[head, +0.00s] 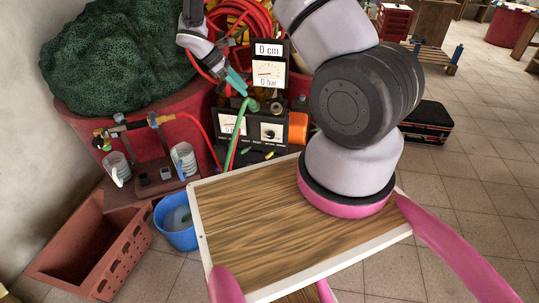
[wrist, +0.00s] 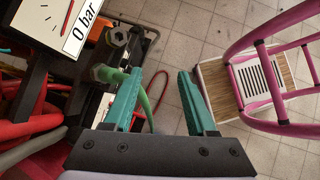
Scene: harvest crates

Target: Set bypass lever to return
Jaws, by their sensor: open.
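The black test stand (head: 262,95) carries a "0 cm" display and a gauge reading "0 bar"; its gauge (wrist: 65,25) also shows at upper left in the wrist view. Small green (head: 245,151) and yellow (head: 269,155) handles sit low on its front; I cannot tell which part is the bypass lever, and the labels are too small to read. A green hose (wrist: 147,105) runs from a fitting close to my left finger. My gripper (head: 238,82) is open and empty at the stand's left side; its teal fingers (wrist: 172,80) are spread in the wrist view.
My arm crosses the head view. An orange part (head: 298,128) is on the stand's right side. Red hoses (head: 255,20) lie behind. A blue bucket (head: 177,235) and a red-brown crate (head: 95,250) stand at lower left.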

